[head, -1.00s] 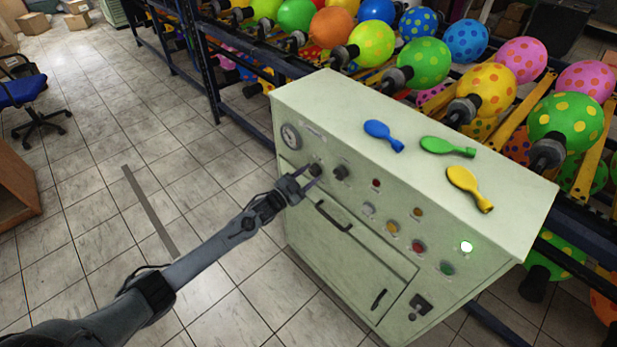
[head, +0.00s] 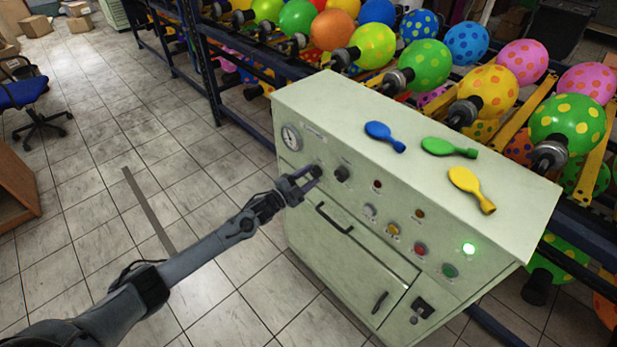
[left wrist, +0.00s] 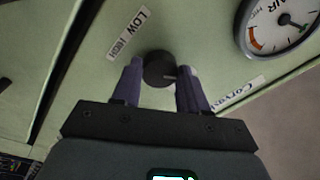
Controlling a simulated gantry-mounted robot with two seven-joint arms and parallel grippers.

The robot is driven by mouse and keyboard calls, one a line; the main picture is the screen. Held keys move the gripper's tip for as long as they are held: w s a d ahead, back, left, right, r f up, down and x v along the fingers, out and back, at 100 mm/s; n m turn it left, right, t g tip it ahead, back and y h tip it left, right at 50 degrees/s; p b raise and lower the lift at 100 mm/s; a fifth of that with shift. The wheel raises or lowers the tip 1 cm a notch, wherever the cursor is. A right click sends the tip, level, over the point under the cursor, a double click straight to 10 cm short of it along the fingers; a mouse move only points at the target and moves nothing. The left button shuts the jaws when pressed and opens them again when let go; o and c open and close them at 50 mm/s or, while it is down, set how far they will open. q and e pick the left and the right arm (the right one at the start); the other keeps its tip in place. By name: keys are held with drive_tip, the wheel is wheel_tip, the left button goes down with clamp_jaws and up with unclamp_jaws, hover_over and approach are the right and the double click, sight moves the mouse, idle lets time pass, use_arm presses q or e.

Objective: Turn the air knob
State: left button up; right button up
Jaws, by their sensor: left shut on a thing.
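The air knob (head: 316,171) is a small black knob on the front panel of the pale green machine (head: 440,205), below the round gauge (head: 291,137). My left gripper (head: 309,177) is at the air knob. In the left wrist view the black knob (left wrist: 159,69) sits between the two fingers of my left gripper (left wrist: 160,78), which is shut on it. A label reading LOW and HIGH (left wrist: 129,33) is beside the knob, and the gauge (left wrist: 278,22) marked AIR is at the upper right. My right gripper is not in view.
A second black knob (head: 342,174) is just right of the air knob. Blue (head: 384,136), green (head: 449,147) and yellow (head: 471,189) flat balloons lie on the machine top. A balloon rack (head: 480,95) stands behind.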

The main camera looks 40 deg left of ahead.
use_arm(q)
drive_tip(key=o, duration=1.1)
drive_tip(key=shift+c, duration=0.2)
drive_tip(key=shift+s, duration=0.1)
drive_tip(key=shift+s+a, duration=0.15)
drive_tip(key=shift+s, duration=0.45)
drive_tip(key=s+a+p, duration=0.1)
drive_tip(key=s+p, duration=0.1)
drive_tip(key=s, duration=0.7)
drive_tip(key=shift+s+a+f, duration=0.15)
drive_tip(key=shift+a+f, duration=0.1)
drive_tip(key=shift+f, duration=0.15)
